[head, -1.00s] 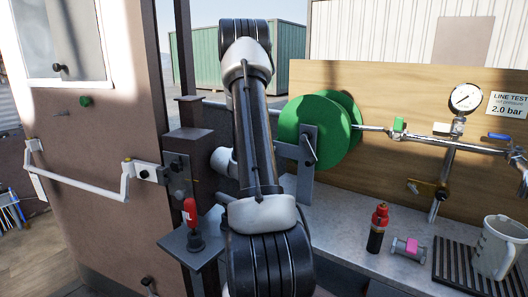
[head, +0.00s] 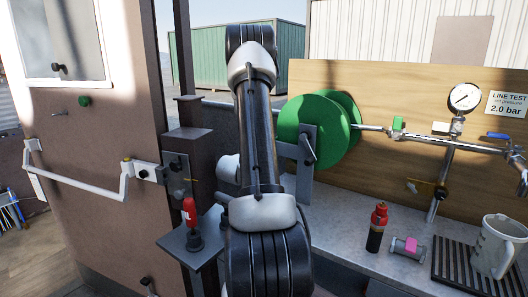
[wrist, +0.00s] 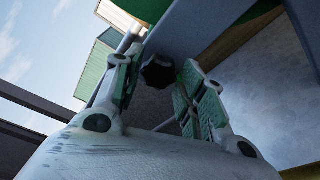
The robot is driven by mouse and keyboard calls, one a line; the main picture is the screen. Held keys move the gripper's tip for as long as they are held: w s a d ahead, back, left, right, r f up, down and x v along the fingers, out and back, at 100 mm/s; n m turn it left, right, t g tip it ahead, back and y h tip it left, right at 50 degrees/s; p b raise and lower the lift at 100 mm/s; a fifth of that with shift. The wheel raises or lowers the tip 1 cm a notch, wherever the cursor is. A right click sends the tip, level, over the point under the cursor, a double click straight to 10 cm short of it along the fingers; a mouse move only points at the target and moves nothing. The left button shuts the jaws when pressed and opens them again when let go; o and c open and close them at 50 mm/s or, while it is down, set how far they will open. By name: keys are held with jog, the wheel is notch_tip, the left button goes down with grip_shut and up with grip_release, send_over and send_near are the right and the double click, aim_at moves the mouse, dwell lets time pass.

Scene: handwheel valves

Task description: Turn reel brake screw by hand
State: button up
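The reel brake screw shows in the wrist view as a small black lobed knob (wrist: 158,71) under a grey bracket. My gripper (wrist: 163,64) is open, one finger on each side of the knob near the fingertips. The fingers look close to it; I cannot tell whether either touches. The green reel (head: 311,128) with its grey bracket (head: 305,160) stands at the centre of the head view. There my arm hides the gripper and the knob.
A pressure gauge (head: 464,97) and pipework are on the wooden board (head: 385,85). A red-and-black bottle (head: 377,228), a pink-marked fitting (head: 408,247) and a jug (head: 498,246) stand on the bench. A door with a white push bar (head: 85,185) is at left.

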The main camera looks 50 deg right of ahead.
jog(key=shift+o, duration=0.4)
jog(key=w+v, duration=0.1)
jog(key=v, duration=0.4)
jog(key=shift+s+a, duration=0.25)
jog(key=shift+a, duration=0.3)
notch_tip(320, 180, up, 10)
dwell(0.4)
